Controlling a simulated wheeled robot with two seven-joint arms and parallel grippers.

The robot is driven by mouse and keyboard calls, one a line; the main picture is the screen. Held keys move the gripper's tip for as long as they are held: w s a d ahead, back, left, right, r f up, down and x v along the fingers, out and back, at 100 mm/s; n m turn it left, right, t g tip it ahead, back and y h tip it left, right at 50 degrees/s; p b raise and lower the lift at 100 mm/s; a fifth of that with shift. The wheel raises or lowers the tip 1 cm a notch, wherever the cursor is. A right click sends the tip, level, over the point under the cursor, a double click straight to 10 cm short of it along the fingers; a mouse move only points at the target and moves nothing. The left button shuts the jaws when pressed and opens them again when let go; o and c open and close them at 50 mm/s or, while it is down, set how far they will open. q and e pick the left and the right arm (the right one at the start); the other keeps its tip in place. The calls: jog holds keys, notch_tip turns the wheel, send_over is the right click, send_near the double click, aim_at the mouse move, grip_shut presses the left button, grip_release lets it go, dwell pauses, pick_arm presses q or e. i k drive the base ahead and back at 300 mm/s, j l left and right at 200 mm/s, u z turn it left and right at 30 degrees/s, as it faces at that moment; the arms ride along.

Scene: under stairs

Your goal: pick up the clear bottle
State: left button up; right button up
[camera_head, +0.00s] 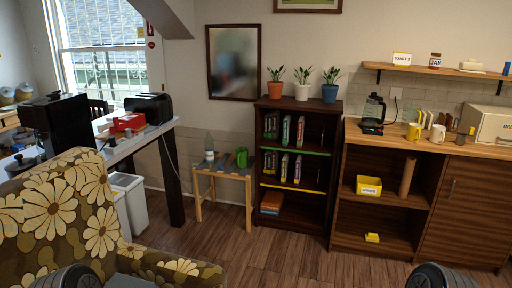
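The clear bottle (209,147) stands upright on the small wooden side table (222,172), left of the middle of the view. It has a pale label around its lower part. A green mug (241,157) stands just right of it on the same table. Neither of my grippers is in view. Only dark rounded parts, probably of my arms, show at the bottom left and bottom right edges, far from the bottle.
A flowered armchair (65,215) fills the lower left. A long table (130,143) with black machines stands behind it, with white bins (131,201) below. A dark bookshelf (292,212) stands right of the side table. The wooden floor (240,255) ahead is clear.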

aim_at(209, 146)
jog(key=i+l, duration=0.3)
jog(key=i+l+z, duration=0.15)
jog(key=i+l, duration=0.2)
jog(key=i, duration=0.15)
jog(key=i+l, duration=0.25)
jog(key=i, duration=0.15)
jog(key=i+l+z, duration=0.15)
jog(key=i, duration=0.3)
jog(key=i+l, duration=0.35)
jog(key=i+j+u, duration=0.15)
jog(key=i+u, duration=0.7)
jog(key=i+l+u, duration=0.1)
jog(key=i+u, duration=0.35)
jog(key=i+l+u, duration=0.25)
jog(key=u, duration=0.15)
jog(key=i+u, duration=0.25)
jog(key=i, duration=0.2)
jog(key=i+u, duration=0.25)
jog(key=i, duration=0.2)
